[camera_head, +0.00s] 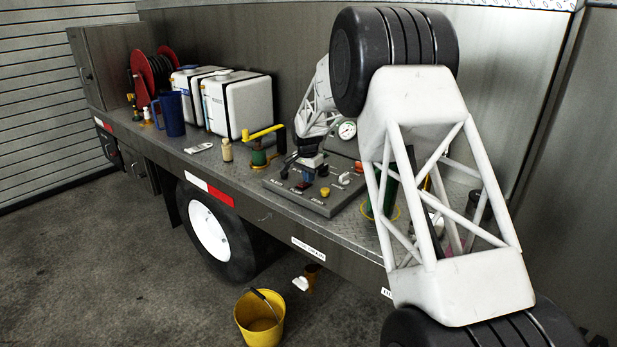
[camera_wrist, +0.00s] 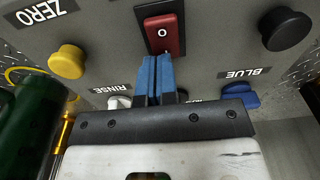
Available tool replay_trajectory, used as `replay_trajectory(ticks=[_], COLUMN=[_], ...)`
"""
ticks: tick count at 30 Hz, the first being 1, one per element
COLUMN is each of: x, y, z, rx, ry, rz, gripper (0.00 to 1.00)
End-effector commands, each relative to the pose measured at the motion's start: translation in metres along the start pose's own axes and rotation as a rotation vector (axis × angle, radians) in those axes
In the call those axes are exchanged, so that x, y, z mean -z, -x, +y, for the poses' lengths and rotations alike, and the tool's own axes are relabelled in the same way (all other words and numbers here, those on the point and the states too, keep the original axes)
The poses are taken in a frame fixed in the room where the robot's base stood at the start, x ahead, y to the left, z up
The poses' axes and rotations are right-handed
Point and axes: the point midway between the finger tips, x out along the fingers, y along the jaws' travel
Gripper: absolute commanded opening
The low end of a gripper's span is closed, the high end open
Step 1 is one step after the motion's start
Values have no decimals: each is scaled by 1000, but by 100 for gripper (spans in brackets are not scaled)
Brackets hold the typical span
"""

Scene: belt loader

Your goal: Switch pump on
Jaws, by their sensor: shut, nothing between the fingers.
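A red rocker switch (camera_wrist: 164,36) in a dark frame sits on the grey control panel (camera_wrist: 215,60) in the wrist view, its "0" mark showing. The panel also shows on the truck bed in the head view (camera_head: 322,204). My gripper (camera_wrist: 156,60) is shut and empty, its blue fingers together. Their tips are at the near edge of the red switch; whether they touch it I cannot tell. In the head view my gripper (camera_head: 307,180) is over the panel, and the switch is hard to make out there.
Around the switch are a yellow knob (camera_wrist: 67,62), a black knob (camera_wrist: 285,30), a blue knob (camera_wrist: 240,97) and a white knob (camera_wrist: 119,102). A green cylinder (camera_wrist: 28,125) stands beside the panel. A gauge (camera_head: 347,130) and a yellow-handled valve (camera_head: 260,150) are close by.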

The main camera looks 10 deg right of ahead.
Motion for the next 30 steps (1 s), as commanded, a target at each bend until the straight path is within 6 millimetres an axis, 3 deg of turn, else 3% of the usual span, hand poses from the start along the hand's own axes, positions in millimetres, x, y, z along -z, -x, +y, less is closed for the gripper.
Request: replay_trajectory(ticks=[8, 30], x=[-4, -16], y=[-5, 5], z=[1, 0], rx=[-6, -4], ry=[2, 1], rz=[-5, -3], gripper=[0, 0])
